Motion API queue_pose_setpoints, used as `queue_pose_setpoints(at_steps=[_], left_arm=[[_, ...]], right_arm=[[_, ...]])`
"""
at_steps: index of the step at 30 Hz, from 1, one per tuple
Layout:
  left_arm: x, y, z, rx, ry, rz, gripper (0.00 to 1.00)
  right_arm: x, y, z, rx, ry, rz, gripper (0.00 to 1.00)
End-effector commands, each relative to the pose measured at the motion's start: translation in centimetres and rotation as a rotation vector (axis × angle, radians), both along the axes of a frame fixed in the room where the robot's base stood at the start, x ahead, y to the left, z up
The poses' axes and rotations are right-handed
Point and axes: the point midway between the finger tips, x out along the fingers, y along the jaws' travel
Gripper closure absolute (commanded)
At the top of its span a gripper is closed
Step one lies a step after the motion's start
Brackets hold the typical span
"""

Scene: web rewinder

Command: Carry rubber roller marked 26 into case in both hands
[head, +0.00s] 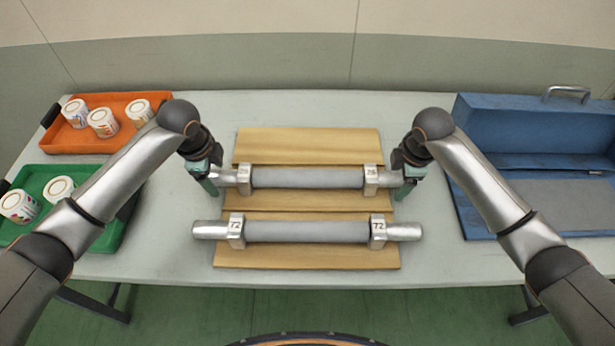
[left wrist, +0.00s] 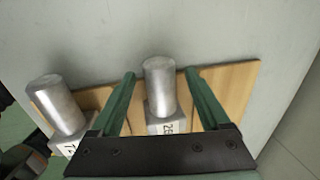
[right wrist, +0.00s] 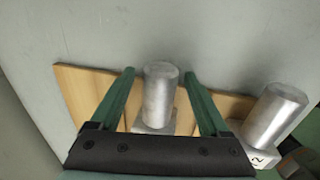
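The rubber roller marked 26 (head: 307,177) lies crosswise on the wooden board, a grey cylinder with a metal block and shaft stub at each end. My left gripper (head: 213,180) is at its left stub; in the left wrist view the open fingers stand on either side of the stub (left wrist: 160,78), with gaps. My right gripper (head: 404,180) is at its right stub; in the right wrist view the open fingers straddle the stub (right wrist: 160,88), with gaps. The blue case (head: 530,125) stands open at the right, its grey-lined inside (head: 565,203) partly hidden by my right arm.
A second roller marked 72 (head: 307,231) lies parallel in front on the wooden board (head: 305,259). An orange tray (head: 85,139) and a green tray (head: 108,222) with white cups stand at the left. Bare table lies between the board and the case.

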Motion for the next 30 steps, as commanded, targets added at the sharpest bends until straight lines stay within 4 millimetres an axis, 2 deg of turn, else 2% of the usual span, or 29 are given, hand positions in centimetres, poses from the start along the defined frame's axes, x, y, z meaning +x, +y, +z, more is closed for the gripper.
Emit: queue_pose_setpoints(at_steps=[2, 20, 30], left_arm=[[0.0, 0.0, 0.02, 0.0, 0.0, 0.0, 0.31], [0.01, 0.02, 0.06, 0.0, 0.0, 0.001, 0.98], [0.02, 0.04, 0.07, 0.0, 0.0, 0.001, 1.0]], right_arm=[[0.0, 0.0, 0.01, 0.0, 0.0, 0.0, 0.31], [0.0, -0.03, 0.04, 0.0, 0.0, -0.001, 0.98], [0.01, -0.05, 0.05, -0.001, 0.0, -0.001, 1.0]])
